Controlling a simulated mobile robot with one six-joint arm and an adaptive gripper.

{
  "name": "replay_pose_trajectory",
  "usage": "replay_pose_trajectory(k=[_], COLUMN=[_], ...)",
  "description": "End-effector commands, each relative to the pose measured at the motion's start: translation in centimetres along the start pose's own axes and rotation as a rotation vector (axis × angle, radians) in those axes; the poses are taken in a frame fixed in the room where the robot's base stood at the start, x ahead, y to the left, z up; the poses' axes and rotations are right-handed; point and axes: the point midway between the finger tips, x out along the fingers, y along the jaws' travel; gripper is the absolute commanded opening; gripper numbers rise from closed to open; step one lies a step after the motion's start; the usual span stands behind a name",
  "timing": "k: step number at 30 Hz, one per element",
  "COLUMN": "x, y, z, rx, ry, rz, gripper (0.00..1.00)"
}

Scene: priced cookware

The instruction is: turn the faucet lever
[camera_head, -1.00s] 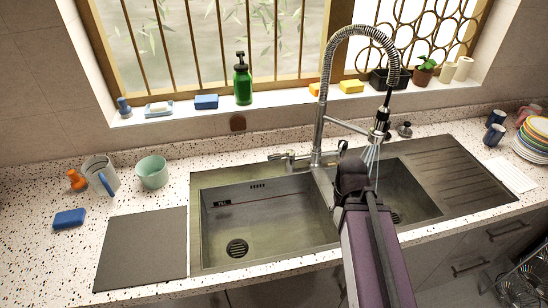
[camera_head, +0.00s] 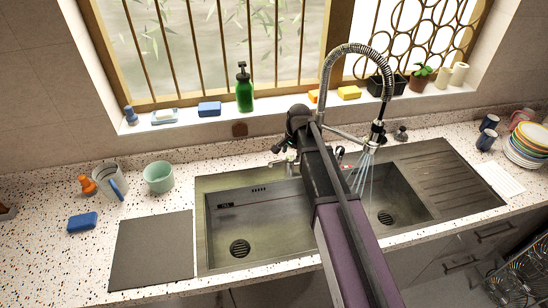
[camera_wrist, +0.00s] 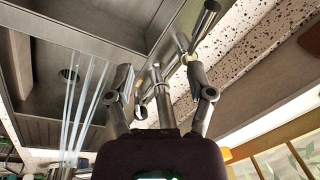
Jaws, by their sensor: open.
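The chrome faucet (camera_head: 325,95) rises behind the sink with a tall spring neck, and water streams (camera_head: 362,178) from its spray head into the right basin. The faucet lever (camera_head: 277,162) sticks out to the left at the faucet's base, partly hidden by my arm. In the wrist view, the lever (camera_wrist: 205,20) runs toward the top, beyond the fingers. My gripper (camera_head: 284,146) is open at the lever side of the faucet base. In the wrist view, chrome faucet parts show between its two fingers (camera_wrist: 160,85); I cannot tell whether they touch.
The left basin (camera_head: 262,220) is empty. A green soap bottle (camera_head: 244,92), a blue sponge (camera_head: 209,109) and yellow sponges stand on the sill. Plates (camera_head: 527,147) are stacked at right.

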Motion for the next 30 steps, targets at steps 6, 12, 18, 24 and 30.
replay_pose_trajectory(k=[6,12,18,24,30], x=[-1.2,-1.2,-1.1,-0.9,-0.1], y=[-5.7,-6.5,-6.4,-6.4,-6.5], z=[-0.3,-0.1,-0.1,0.0,0.0], rx=[0.131,0.160,0.159,0.157,0.157], ry=[-0.004,-0.004,-0.004,-0.005,-0.005], rz=[-0.029,-0.035,-0.034,-0.034,-0.034], gripper=[0.69,0.69,0.69,0.69,0.69])
